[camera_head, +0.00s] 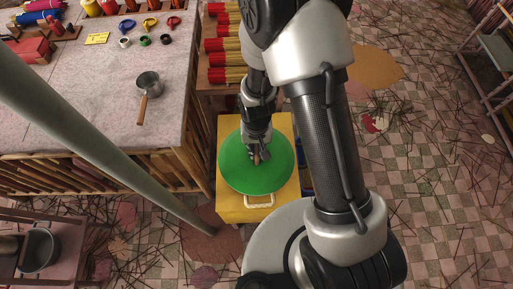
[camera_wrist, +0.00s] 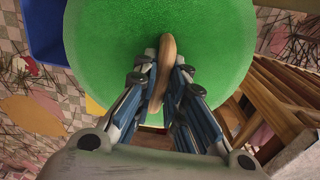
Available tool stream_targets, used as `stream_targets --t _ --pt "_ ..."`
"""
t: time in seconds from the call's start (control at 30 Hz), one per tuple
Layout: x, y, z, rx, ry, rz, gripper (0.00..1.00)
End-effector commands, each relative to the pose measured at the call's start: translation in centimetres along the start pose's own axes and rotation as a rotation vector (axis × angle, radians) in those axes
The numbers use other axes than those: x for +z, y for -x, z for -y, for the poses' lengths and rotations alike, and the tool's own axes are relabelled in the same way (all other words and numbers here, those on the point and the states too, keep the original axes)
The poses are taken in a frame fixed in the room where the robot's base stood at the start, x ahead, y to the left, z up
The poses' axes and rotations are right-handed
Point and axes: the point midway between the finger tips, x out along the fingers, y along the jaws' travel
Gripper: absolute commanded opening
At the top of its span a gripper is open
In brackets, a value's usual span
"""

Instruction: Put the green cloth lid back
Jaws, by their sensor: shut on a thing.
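The green cloth lid (camera_head: 238,178) is a round green disc with a brown wooden handle. It lies over the top of a yellow box (camera_head: 229,212) in the head view, covering most of its top. My gripper (camera_head: 260,158) is above the lid, shut on its handle (camera_wrist: 165,68). In the wrist view the green lid (camera_wrist: 215,45) fills the upper middle, with the handle between my fingers. Whether the lid rests on the box or hangs just above it, I cannot tell. The box's inside is hidden.
A worktable (camera_head: 95,90) with a small pan (camera_head: 148,84) stands left of the box. Bundles of red and yellow sticks (camera_head: 222,59) lie behind it. A blue container (camera_wrist: 42,28) shows beside the lid in the wrist view. Sticks litter the floor at right.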

Motion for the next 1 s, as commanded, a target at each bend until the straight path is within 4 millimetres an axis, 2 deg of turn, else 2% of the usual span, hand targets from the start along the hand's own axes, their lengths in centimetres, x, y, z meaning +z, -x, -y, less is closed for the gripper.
stream_targets --t 0.13,0.17,0.43,0.8,0.87,1.0 --pt "0.0 -0.4 0.0 0.0 0.0 0.0 0.0" --pt "0.0 -0.4 0.0 0.0 0.0 0.0 0.13" --pt "0.0 -0.3 0.0 0.0 0.0 0.0 0.31" --pt "0.0 0.0 0.0 0.0 0.0 0.0 0.32" --pt "-0.1 0.5 0.0 -0.001 0.0 -0.002 0.32" --pt "-0.1 3.1 0.1 -0.002 0.0 -0.005 0.32"
